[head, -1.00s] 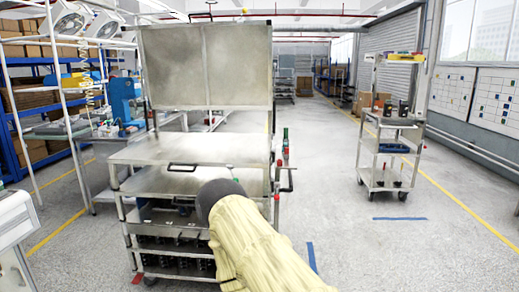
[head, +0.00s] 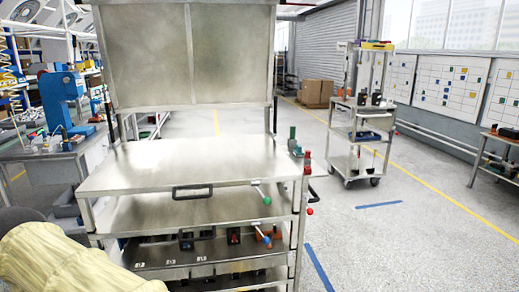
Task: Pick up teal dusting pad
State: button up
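I cannot make out a teal dusting pad for certain. A small blue item (head: 365,136) lies on the middle shelf of the wheeled cart at the right, too small to identify. A small green piece (head: 293,140) shows at the right side of the near steel cart (head: 190,160). The near cart's top shelf looks bare. My arm, in a cream cover with a dark grey rounded end, reaches in at the lower left. My gripper does not show in the head view.
The near steel cart has a tall back panel (head: 186,55), a black front handle (head: 192,191) and lower shelves with small parts. The other cart (head: 357,155) stands farther right. A bench (head: 498,160) is at the right edge. Clear floor lies between it and the carts.

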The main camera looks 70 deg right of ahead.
aim_at(297, 151)
jog(key=z, duration=0.3)
jog(key=i, duration=1.15)
jog(key=z, duration=1.5)
jog(key=i, duration=0.65)
jog(key=z, duration=0.65)
